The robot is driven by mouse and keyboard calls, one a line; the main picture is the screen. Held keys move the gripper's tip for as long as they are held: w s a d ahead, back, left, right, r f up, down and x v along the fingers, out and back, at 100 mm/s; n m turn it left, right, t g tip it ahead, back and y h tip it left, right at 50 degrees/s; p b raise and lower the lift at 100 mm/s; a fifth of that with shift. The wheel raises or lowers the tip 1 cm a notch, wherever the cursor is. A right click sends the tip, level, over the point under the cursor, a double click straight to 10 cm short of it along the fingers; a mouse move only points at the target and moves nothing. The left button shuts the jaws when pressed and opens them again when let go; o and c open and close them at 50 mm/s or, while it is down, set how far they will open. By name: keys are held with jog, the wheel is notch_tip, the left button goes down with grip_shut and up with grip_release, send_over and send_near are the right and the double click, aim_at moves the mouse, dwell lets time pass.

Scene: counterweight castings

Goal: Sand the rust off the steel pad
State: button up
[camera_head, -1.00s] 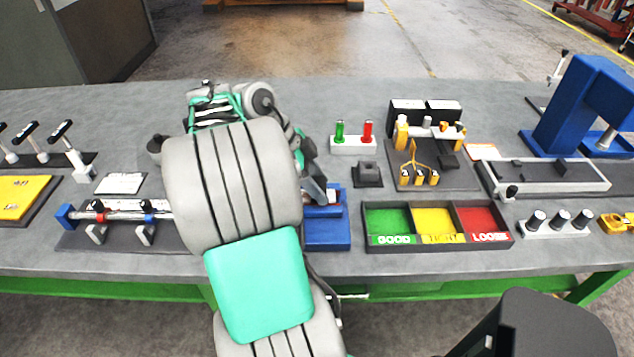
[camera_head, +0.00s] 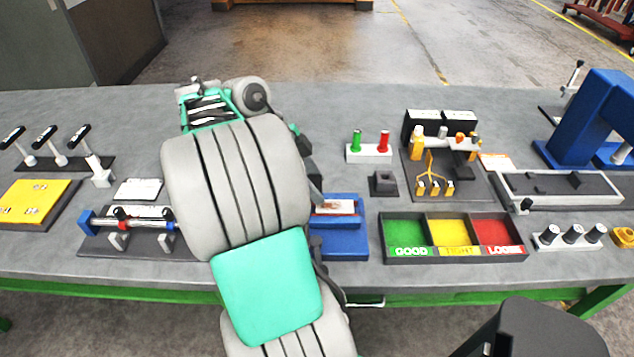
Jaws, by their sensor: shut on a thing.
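The steel pad (camera_head: 336,207) is a pale plate with a red-brown rust patch, seated in a blue fixture (camera_head: 342,241) on the bench. Its left end is hidden by my arm. My gripper (camera_head: 316,194) is mostly behind my arm; only a grey and dark edge of it shows at the pad's left side. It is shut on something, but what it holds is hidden. I cannot tell whether that thing touches the pad.
A sorting tray (camera_head: 455,257) with green, yellow and red bins stands right of the fixture. A small dark block (camera_head: 383,184) and a white stand (camera_head: 369,155) with green and red pegs lie behind. A clamped-rod fixture (camera_head: 128,245) stands to the left.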

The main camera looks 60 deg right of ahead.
jog(key=shift+s+r+p, duration=0.1)
jog(key=shift+r+p, duration=1.35)
jog(key=shift+r, duration=0.5)
